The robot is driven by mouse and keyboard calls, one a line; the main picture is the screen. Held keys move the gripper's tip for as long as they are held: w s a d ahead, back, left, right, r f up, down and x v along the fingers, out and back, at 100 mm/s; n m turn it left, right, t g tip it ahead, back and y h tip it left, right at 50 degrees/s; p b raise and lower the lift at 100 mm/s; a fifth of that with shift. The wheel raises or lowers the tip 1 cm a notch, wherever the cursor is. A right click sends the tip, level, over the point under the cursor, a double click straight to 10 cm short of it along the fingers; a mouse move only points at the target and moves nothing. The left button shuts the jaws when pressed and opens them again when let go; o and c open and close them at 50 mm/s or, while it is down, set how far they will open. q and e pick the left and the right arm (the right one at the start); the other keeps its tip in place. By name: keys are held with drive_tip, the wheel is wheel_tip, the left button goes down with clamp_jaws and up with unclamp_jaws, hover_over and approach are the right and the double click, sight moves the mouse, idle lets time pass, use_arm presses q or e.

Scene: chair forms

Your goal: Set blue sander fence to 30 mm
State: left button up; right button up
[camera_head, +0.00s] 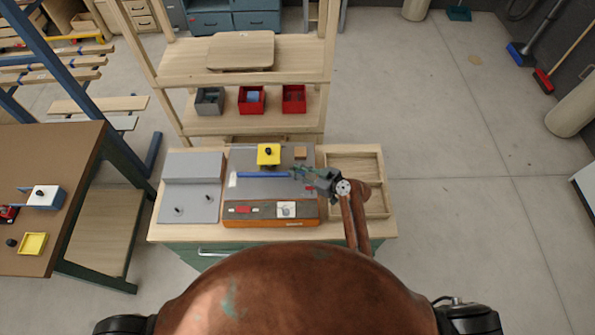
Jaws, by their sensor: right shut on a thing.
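The sander (270,214) is a grey-topped machine with an orange base and front controls, standing on the workbench. Its blue fence (262,175) is a bar lying across the grey top, with a pale piece (233,180) at its left end. A yellow block with a black knob (268,154) sits just behind the fence. My right gripper (301,173) is at the right end of the blue fence and is shut on it; the fingers hide that end. Any millimetre marks are too small to read. My left gripper is not in view.
A grey fixture with two pegs (190,193) stands left of the sander. An empty wooden tray (376,204) lies to the right, partly under my arm. Shelves behind hold a grey box (210,100) and red bins (251,99). A brown table (60,170) stands at left.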

clamp_jaws()
drive_tip(key=shift+s, duration=1.05)
drive_tip(key=o, duration=0.8)
unclamp_jaws()
drive_tip(key=v, duration=1.2)
